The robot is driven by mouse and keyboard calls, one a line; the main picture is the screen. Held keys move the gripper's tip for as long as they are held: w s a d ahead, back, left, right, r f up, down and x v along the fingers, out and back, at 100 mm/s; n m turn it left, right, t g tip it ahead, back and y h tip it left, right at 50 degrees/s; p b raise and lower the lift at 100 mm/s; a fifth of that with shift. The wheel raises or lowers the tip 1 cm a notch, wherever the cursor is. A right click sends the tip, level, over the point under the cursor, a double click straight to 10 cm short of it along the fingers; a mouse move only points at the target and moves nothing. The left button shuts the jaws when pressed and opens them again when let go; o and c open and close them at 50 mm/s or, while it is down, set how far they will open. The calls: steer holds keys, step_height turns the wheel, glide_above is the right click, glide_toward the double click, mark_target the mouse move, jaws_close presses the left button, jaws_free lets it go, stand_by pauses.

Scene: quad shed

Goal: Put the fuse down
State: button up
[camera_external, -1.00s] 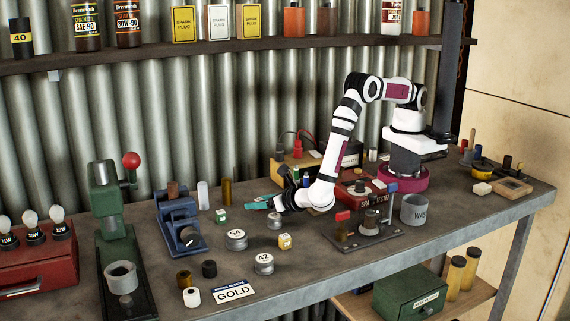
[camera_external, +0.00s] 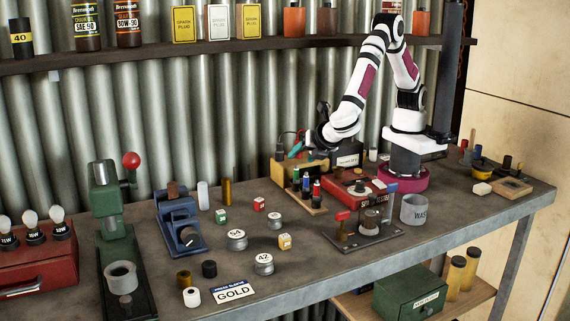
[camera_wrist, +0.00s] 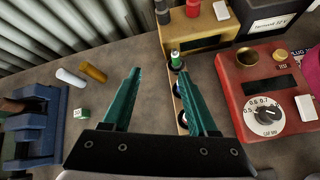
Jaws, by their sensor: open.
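My gripper (camera_external: 296,151) is open and empty, raised above the bench near a wooden rack (camera_external: 310,208). In the wrist view my gripper (camera_wrist: 160,72) shows two teal fingers spread apart with bare bench between them. The rack holds small cylinders: green (camera_external: 295,181), blue (camera_external: 306,184) and red (camera_external: 317,190).
A red tester box (camera_external: 352,189) stands right of the rack. A red cube (camera_external: 259,204), a green cube (camera_external: 221,216) and a yellow cube (camera_external: 285,241) lie near round weights (camera_external: 236,240). A blue device (camera_external: 181,225) is at left.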

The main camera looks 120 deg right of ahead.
steer(key=s+d+r+m+g+y, duration=0.1)
steer(key=s+r+m+y, duration=0.2)
steer(key=s+m, duration=0.25)
steer(key=s+d+r+m+g+y, duration=0.2)
steer(key=s+r+m, duration=0.2)
steer(key=s, duration=0.3)
steer(key=s+a+m+t+y, duration=0.1)
steer(key=s+a+m+y, duration=0.2)
steer(key=s+m, duration=0.2)
steer(key=s+a+r+m+t+y, duration=0.1)
steer(key=s+a+m+y, duration=0.2)
steer(key=s, duration=0.4)
steer(key=shift+s+a+r+m+t+y, duration=0.15)
steer(key=shift+a+r+m+t+y, duration=0.15)
steer(key=shift+m+y, duration=0.6)
steer(key=shift+o, duration=0.5)
steer(key=shift+m+h, duration=0.25)
steer(key=shift+h, duration=0.05)
